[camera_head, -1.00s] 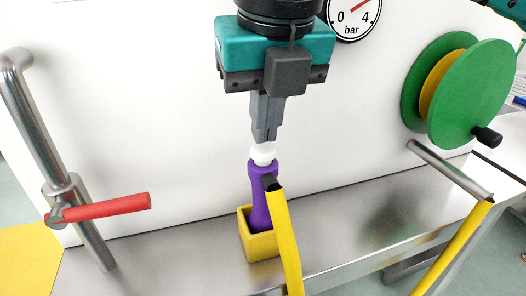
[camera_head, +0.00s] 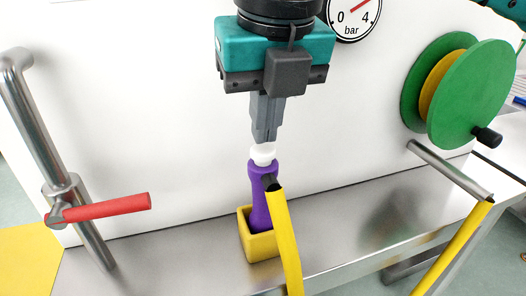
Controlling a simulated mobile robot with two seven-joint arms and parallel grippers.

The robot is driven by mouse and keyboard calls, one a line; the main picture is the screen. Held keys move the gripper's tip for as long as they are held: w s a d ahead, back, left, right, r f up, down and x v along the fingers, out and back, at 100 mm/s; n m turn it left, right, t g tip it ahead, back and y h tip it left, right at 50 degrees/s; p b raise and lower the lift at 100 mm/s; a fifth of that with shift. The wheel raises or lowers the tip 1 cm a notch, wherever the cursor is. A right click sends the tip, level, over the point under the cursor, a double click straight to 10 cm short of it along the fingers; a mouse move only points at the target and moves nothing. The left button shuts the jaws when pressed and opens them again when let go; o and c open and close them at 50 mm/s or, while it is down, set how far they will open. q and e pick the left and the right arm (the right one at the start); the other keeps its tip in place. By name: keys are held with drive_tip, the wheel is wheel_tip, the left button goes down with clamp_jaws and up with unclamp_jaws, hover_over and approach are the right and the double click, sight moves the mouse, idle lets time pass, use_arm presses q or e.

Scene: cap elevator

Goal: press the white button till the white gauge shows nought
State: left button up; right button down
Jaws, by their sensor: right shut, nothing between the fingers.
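The white button (camera_head: 263,153) sits on top of an upright purple handle (camera_head: 260,200) that stands in a yellow holder (camera_head: 262,246). My right gripper (camera_head: 264,139) points straight down just above the button and is shut and empty. Its fingertips are very close to the button; I cannot tell whether they touch it. The white gauge (camera_head: 352,17) at the top has a red needle pointing up and to the right, away from the 0. Its upper part is cut off by the picture edge. My left gripper is not in view.
A red lever (camera_head: 105,207) sits on a metal pipe (camera_head: 85,222) at left. A green reel (camera_head: 472,92) with a black knob is at right. A yellow hose (camera_head: 286,243) runs from the handle; another (camera_head: 453,249) hangs from a metal pipe (camera_head: 450,170).

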idle(0.4)
drive_tip(key=shift+f+b, duration=0.3)
drive_tip(key=shift+b, duration=0.2)
